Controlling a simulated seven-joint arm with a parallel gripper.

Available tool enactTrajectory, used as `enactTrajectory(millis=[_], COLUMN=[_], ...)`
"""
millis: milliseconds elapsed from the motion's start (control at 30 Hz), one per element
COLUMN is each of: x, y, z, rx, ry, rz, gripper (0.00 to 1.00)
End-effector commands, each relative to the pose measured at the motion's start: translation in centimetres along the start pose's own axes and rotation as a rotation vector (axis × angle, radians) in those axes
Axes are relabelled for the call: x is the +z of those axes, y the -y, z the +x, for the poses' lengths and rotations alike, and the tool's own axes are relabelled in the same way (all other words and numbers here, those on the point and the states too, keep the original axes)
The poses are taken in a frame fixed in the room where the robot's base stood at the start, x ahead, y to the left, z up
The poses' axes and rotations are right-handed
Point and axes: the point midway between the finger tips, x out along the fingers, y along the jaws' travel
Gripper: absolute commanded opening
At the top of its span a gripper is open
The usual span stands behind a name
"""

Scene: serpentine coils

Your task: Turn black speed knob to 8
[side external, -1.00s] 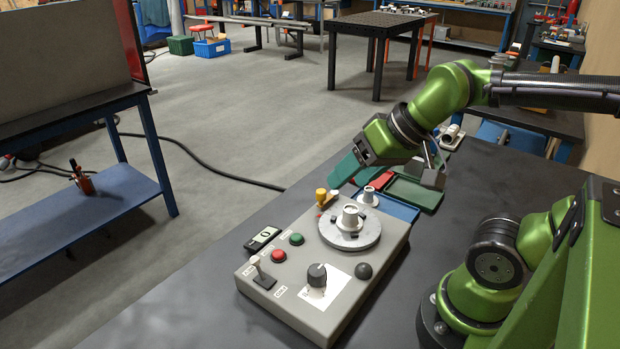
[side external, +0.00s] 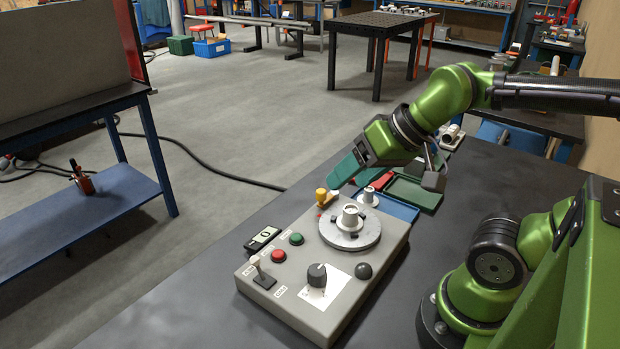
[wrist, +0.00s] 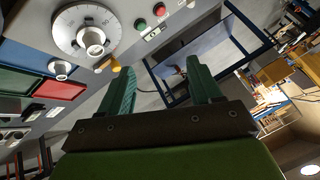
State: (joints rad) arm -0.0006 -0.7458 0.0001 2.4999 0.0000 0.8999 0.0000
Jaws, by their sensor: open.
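The black speed knob (side external: 317,275) sits on a white scale plate (side external: 335,287) at the near end of the grey control box (side external: 390,262). Its scale marks are too small to read. My gripper (side external: 337,182) is above the far end of the box, well away from the knob. In the wrist view its green fingers (wrist: 160,85) are apart with nothing between them. The knob cannot be made out in the wrist view.
The box carries a round dial (side external: 350,230) with a raised hub, a yellow-topped lever (side external: 321,197), red (side external: 278,256) and green (side external: 296,239) buttons, a toggle switch (side external: 262,272), a black dome (side external: 363,270) and a small display (side external: 263,238). Coloured trays (side external: 415,192) lie behind.

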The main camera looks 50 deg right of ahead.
Motion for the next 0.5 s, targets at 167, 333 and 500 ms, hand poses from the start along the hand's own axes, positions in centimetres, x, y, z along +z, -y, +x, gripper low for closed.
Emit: enactTrajectory(millis=[167, 333, 500], x=[-0.1, 0.0, 0.2], y=[1.0, 2.6, 3.9], z=[1.8, 3.3, 4.2], rx=[0.045, 0.061, -0.008], ry=[0.095, 0.272, 0.430], rz=[-0.100, -0.630, -1.156], gripper=[0.64, 0.64, 0.64])
